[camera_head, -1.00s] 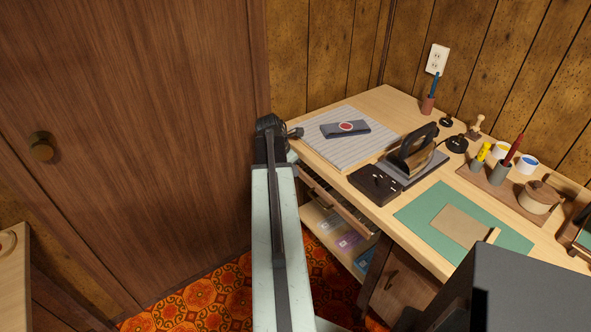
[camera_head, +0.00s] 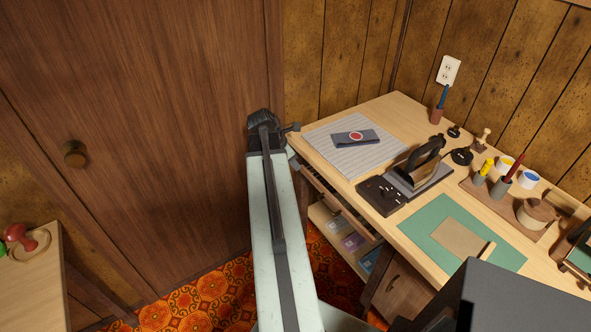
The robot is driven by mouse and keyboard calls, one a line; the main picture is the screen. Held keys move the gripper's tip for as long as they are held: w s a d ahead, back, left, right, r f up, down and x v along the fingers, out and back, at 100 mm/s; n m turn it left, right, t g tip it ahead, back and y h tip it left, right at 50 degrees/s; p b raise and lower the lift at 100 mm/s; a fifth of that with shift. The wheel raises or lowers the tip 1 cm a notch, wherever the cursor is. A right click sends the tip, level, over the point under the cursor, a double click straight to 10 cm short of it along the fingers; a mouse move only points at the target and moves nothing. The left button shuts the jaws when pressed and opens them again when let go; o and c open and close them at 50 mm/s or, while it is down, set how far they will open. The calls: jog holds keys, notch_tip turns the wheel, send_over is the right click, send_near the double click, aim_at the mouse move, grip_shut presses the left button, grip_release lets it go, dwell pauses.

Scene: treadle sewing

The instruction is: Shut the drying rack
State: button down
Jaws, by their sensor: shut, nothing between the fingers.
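What looks like the drying rack (camera_head: 340,202) is the slatted, drawer-like wooden piece under the left front edge of the desk. It appears to stick out a little from under the desktop, but my arm hides its left part. My gripper (camera_head: 291,128) is at the end of my pale arm, by the desk's left corner. It is shut and empty, seen mostly from behind. I cannot tell whether it touches the desk or the rack.
The desk (camera_head: 391,115) holds a striped mat with a dark envelope, an iron-like tool, a green mat and several pots. A shelf with cards (camera_head: 351,241) is below. A brown door (camera_head: 150,120) fills the left. A small table (camera_head: 35,275) with a red-handled item stands lower left.

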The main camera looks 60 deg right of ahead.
notch_tip(320, 180, down, 2)
jog(key=s+a+g+h+b, duration=0.1)
jog(key=a+g+h+b, duration=0.15)
jog(key=b, duration=0.35)
jog(key=n+t+b, duration=0.1)
jog(key=b, duration=0.8)
send_near(313, 182)
jog(key=shift+h, duration=0.45)
jog(key=x, duration=0.3)
jog(key=a+f+x, duration=0.1)
jog(key=x, duration=0.1)
jog(key=shift+w, duration=0.1)
jog(key=shift+s+d, duration=0.25)
jog(key=shift+d, duration=0.25)
